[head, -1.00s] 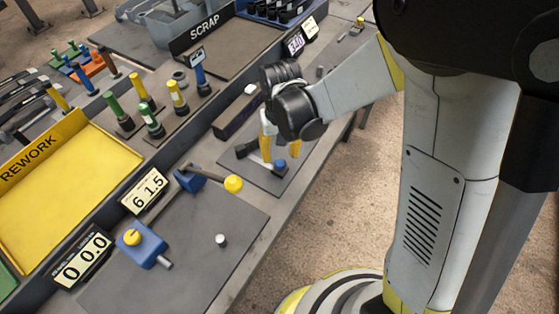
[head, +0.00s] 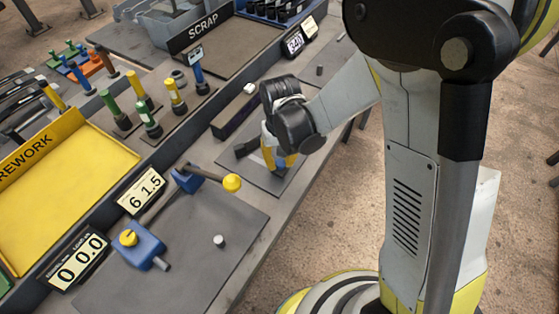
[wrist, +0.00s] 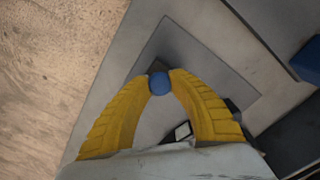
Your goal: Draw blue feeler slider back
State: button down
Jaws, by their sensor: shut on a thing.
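The blue feeler slider's round blue knob (wrist: 159,83) sits between the tips of my yellow gripper fingers (wrist: 159,79) in the wrist view, with both tips against it. In the head view my gripper (head: 280,160) reaches down to the small grey plate near the bench's front edge, and its fingers mostly hide the knob. A dark block (head: 246,148) stands on that plate just left of the fingers. The part between block and knob is largely hidden by my gripper.
A long dark bar (head: 237,110) lies behind the plate. A blue fixture with a yellow knob (head: 232,183) and a blue box (head: 143,250) stand on the nearer mat. The yellow REWORK tray (head: 70,180) is at left. Open floor lies right of the bench.

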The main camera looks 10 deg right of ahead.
jog(key=shift+s+d, duration=0.55)
jog(key=shift+d, duration=0.1)
jog(key=c, duration=1.1)
grip_release()
jog(key=shift+d, duration=0.1)
notch_tip(320, 180, up, 12)
jog(key=s+d+r+t+b, duration=0.1)
jog(key=s+d+r+t, duration=0.2)
jog(key=s+d, duration=0.2)
jog(key=s+d+r+m+t+b, duration=0.1)
jog(key=s+d+r+t, duration=0.3)
jog(key=d, duration=0.3)
jog(key=shift+s, duration=0.4)
